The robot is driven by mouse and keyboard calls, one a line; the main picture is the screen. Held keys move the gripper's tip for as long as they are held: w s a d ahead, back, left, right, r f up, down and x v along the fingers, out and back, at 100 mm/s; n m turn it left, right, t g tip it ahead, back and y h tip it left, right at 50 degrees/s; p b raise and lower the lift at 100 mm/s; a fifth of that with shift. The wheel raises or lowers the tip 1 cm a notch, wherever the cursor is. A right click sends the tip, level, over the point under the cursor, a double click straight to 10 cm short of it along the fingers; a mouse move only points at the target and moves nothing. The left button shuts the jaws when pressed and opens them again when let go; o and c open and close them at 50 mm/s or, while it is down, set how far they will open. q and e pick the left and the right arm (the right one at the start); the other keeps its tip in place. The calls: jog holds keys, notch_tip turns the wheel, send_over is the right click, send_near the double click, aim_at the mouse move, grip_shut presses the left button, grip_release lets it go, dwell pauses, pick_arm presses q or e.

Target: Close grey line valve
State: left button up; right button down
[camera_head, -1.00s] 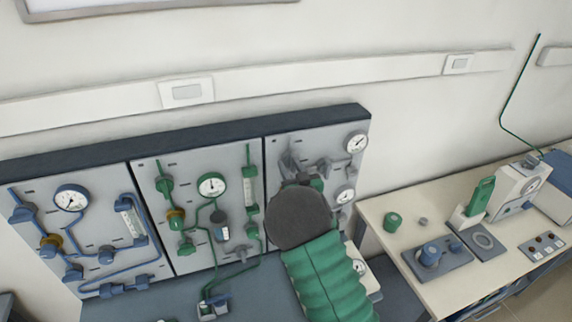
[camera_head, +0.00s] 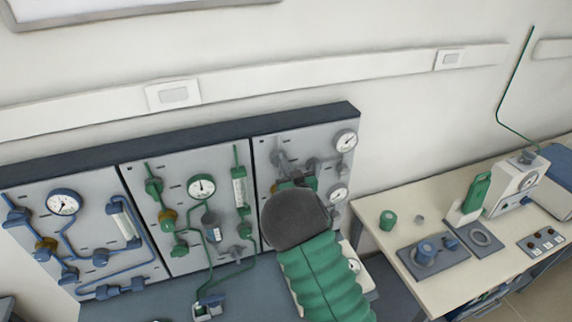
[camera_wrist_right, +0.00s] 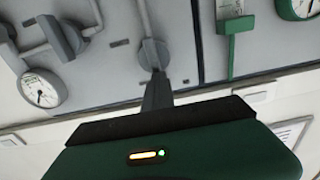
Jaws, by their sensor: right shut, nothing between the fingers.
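The grey line runs on the right-hand wall panel (camera_head: 318,145), with grey fittings (camera_head: 313,165) near its top. In the right wrist view a grey round valve (camera_wrist_right: 152,54) sits on the panel, above the fingers. My right gripper (camera_wrist_right: 157,88) is shut, its narrow dark fingers pointing at this valve. The tips overlap the valve's lower edge in the picture; I cannot tell whether they touch it. In the head view my dark wrist and green arm hide most of the right gripper (camera_head: 293,178) and the lower panel. My left gripper is not in view.
Green-line (camera_head: 190,205) and blue-line (camera_head: 75,230) panels stand to the left. Gauges (camera_head: 346,140) (camera_head: 337,193) sit at the grey panel's right edge. A bench (camera_head: 400,205) with lab devices stands to the right.

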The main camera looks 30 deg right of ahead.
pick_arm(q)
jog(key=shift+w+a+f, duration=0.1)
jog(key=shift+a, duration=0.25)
pick_arm(e)
jog(key=shift+w+a+r, duration=0.1)
jog(key=shift+w+r, duration=0.05)
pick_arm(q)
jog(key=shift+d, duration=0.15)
pick_arm(e)
jog(key=shift+d, duration=0.2)
jog(key=shift+r, duration=0.1)
jog(key=c, duration=2.1)
grip_release()
